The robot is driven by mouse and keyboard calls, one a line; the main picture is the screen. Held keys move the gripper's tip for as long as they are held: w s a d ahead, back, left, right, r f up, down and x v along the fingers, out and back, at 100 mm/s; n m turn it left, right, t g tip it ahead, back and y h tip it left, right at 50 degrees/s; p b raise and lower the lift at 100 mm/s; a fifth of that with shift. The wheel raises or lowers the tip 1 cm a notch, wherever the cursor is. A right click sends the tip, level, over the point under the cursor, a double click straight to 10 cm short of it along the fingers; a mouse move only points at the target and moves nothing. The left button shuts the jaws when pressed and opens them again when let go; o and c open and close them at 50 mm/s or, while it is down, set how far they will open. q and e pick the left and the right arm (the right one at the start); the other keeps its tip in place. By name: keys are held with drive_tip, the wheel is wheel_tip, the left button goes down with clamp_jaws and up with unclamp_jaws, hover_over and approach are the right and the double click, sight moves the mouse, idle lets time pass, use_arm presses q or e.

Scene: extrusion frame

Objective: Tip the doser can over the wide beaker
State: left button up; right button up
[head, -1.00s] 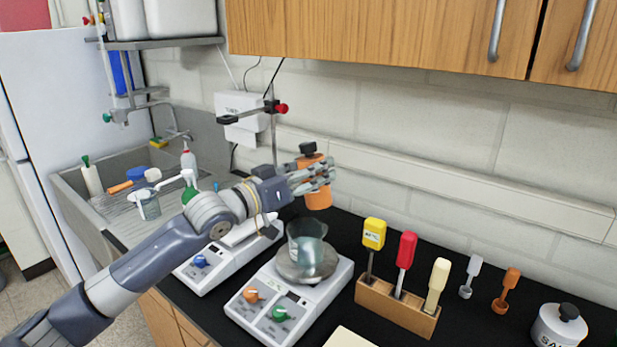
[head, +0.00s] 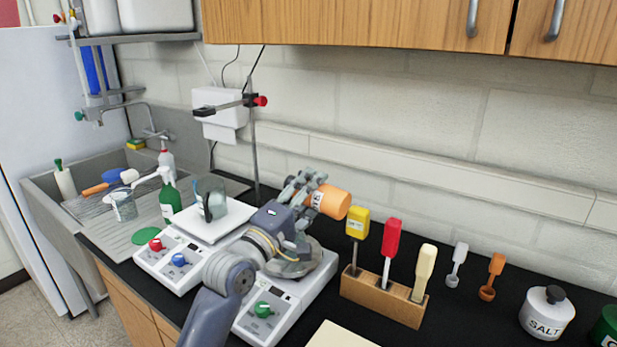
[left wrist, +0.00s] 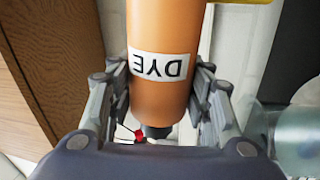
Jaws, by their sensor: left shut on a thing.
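The doser can (head: 333,202) is orange with a DYE label. In the head view it lies tipped nearly on its side, its base end pointing right. My left gripper (head: 306,190) is shut around it and holds it in the air above the right-hand device. The left wrist view shows the can (left wrist: 160,98) between both fingers, label inverted, black top at the lower end. A glass beaker (head: 211,200) stands on the left-hand device. My arm hides most of the right-hand device's round plate (head: 302,266) and whatever beaker stands there. Clear glass (left wrist: 300,140) shows at right in the wrist view.
A wooden rack (head: 385,298) with yellow, red and cream scoops stands right of the devices. Two small scoops and a salt jar (head: 547,313) are farther right. A clamp stand (head: 253,140) rises behind. A green bottle (head: 169,200) stands at the sink.

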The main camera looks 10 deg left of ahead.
use_arm(q)
drive_tip(key=n+p, duration=0.1)
drive_tip(key=n, duration=0.1)
drive_tip(key=n+y+p, duration=0.1)
drive_tip(key=n+p, duration=0.2)
drive_tip(key=n, duration=0.1)
drive_tip(key=shift+f+t+y+p, duration=0.3)
drive_tip(key=shift+f+p, duration=0.05)
drive_tip(key=shift+f, duration=0.05)
drive_tip(key=shift+a+f+n+p, duration=0.1)
drive_tip(key=shift+a+n+p, duration=0.1)
drive_tip(key=shift+n+p, duration=0.4)
drive_tip(key=shift+w+f+n, duration=0.1)
drive_tip(key=shift+f+n, duration=0.05)
drive_tip(key=shift+n, duration=0.25)
